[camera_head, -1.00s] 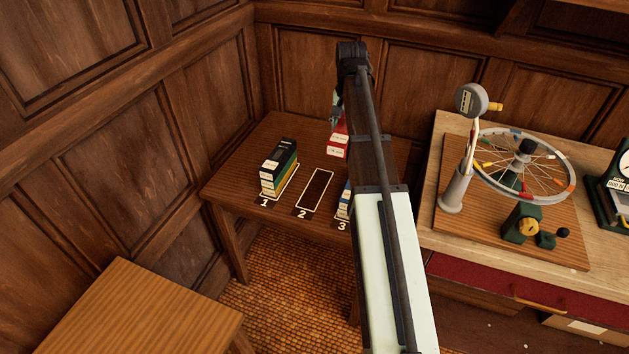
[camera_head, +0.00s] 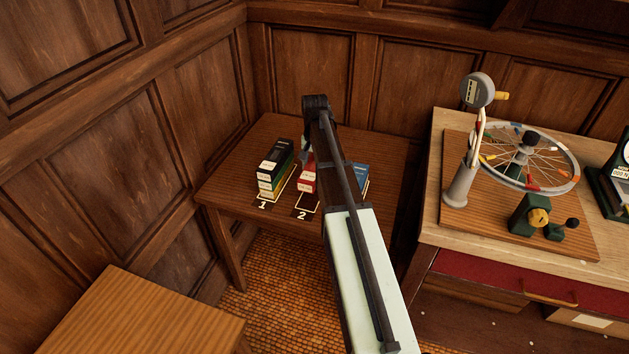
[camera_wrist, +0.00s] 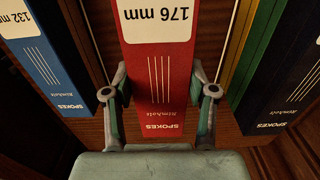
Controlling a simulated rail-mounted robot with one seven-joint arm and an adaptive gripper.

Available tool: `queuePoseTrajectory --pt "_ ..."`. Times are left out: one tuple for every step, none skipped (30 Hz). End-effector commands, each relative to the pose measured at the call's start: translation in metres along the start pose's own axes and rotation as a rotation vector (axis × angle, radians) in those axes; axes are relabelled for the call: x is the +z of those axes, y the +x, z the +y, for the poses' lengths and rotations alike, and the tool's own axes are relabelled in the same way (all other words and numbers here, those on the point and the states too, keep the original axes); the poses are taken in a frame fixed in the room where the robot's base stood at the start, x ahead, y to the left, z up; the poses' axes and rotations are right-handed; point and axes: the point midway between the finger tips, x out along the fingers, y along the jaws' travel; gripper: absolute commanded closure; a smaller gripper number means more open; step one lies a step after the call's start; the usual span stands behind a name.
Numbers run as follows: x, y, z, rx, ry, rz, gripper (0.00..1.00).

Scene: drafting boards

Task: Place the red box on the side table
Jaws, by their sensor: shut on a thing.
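The red box (camera_head: 307,184) is at outlined slot 2 on the dark wooden side table (camera_head: 232,170), mostly hidden behind my arm in the head view. In the wrist view the red box (camera_wrist: 160,85), labelled "176 mm" and "SPOKES", stands between the fingers of my gripper (camera_wrist: 162,108). My gripper is shut on its sides. Pale outline lines show on both sides of the box. I cannot tell whether its base touches the tabletop.
Stacked boxes with black, green and yellow sides (camera_head: 275,172) stand at slot 1, close left of the red box. Blue boxes (camera_head: 361,176) stand close right; one shows in the wrist view (camera_wrist: 38,55). A workbench (camera_head: 432,215) with a spoked wheel (camera_head: 527,160) is farther right.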

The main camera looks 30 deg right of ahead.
Motion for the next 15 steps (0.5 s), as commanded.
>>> queuePoseTrajectory --pt "0.001 0.009 0.000 0.001 0.000 -0.003 0.89" --pt "0.001 0.014 0.000 0.001 0.000 -0.002 0.89" --pt "0.001 0.019 0.000 0.001 0.000 -0.001 0.89" --pt "0.000 0.022 0.000 0.001 0.000 -0.001 0.89" --pt "0.000 0.025 0.000 0.001 0.000 -0.001 0.89" --pt "0.000 0.027 0.000 0.000 0.000 -0.001 0.89" --pt "0.000 0.028 0.000 0.000 0.000 0.000 0.89" --pt "0.000 0.030 0.000 0.000 0.000 0.000 0.89" --pt "0.000 0.031 0.000 0.000 0.000 0.000 0.89" --pt "0.000 0.033 0.000 0.000 0.000 0.000 0.89" --pt "0.000 0.035 0.000 0.000 0.000 0.000 0.89" --pt "0.000 0.038 0.000 0.000 0.000 -0.001 0.89" --pt "0.000 0.042 0.000 0.001 0.000 -0.001 0.89" --pt "0.001 0.046 0.000 0.001 0.000 -0.002 0.89" --pt "0.000 0.051 0.000 0.001 0.000 -0.002 0.89"
